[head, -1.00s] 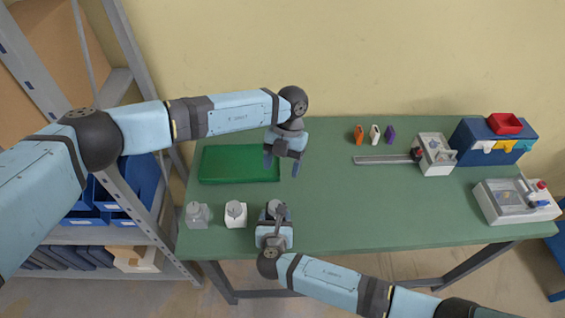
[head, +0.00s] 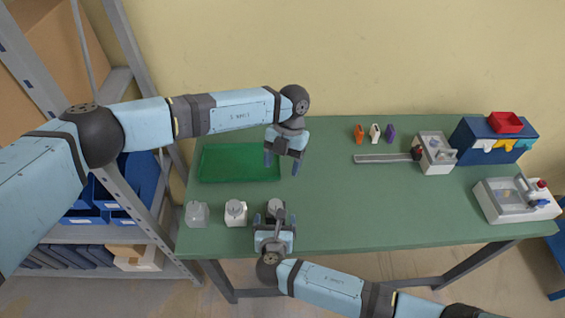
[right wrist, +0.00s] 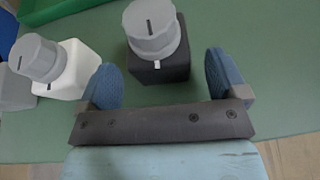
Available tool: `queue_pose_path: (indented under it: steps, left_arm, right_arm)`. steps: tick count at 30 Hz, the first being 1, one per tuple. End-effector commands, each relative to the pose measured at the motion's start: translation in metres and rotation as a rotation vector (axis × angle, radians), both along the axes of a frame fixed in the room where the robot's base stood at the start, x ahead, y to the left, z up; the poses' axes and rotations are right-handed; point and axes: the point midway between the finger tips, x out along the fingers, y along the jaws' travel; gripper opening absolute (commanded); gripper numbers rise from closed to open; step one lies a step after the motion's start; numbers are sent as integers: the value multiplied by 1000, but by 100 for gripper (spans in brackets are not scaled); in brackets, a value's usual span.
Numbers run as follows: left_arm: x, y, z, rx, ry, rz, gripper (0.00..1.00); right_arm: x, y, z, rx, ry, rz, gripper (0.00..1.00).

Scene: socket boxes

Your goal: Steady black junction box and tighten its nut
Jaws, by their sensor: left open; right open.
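The black junction box (right wrist: 162,72) stands on the table in the right wrist view, with a ridged grey nut (right wrist: 152,28) on top. The nut also shows in the head view (head: 275,206), where the black body is mostly hidden. My right gripper (right wrist: 163,82) is open, its blue fingers on either side of the box's near part, with gaps between them and the box. It also shows in the head view (head: 274,218) at the table's front edge. My left gripper (head: 282,165) is open and empty above the table, behind the box.
A white box (head: 235,213) and a grey box (head: 197,214), both with grey nuts, stand left of the black one. A green tray (head: 240,164) lies behind them. A slotted rail, fixtures and a blue bin rack (head: 478,145) are at the right. The table's centre is clear.

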Motion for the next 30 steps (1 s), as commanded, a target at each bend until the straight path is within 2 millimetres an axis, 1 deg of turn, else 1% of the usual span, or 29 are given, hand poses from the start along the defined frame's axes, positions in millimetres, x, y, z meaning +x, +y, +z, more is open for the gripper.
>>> queue_pose_path:
  steps: [1,9,12,15,18,21,30]
  left_arm:
    - [0,0,-1,0,0,0,67]
    - [0,0,-5,0,0,0,67]
    - [0,0,-6,0,0,0,67]
    - [0,0,-6,0,0,0,67]
    - [0,0,-7,0,0,0,67]
    - [0,0,-7,0,0,0,67]
    - [0,0,-7,0,0,0,67]
  right_arm:
    - [-12,1,3,2,3,2,91]
    - [-69,5,27,3,4,1,91]
    - [-85,6,34,4,2,1,91]
    - [-97,7,40,1,2,1,91]
    - [-105,7,43,1,2,1,91]
    - [-108,7,45,0,1,1,91]
    - [-108,7,45,0,1,1,91]
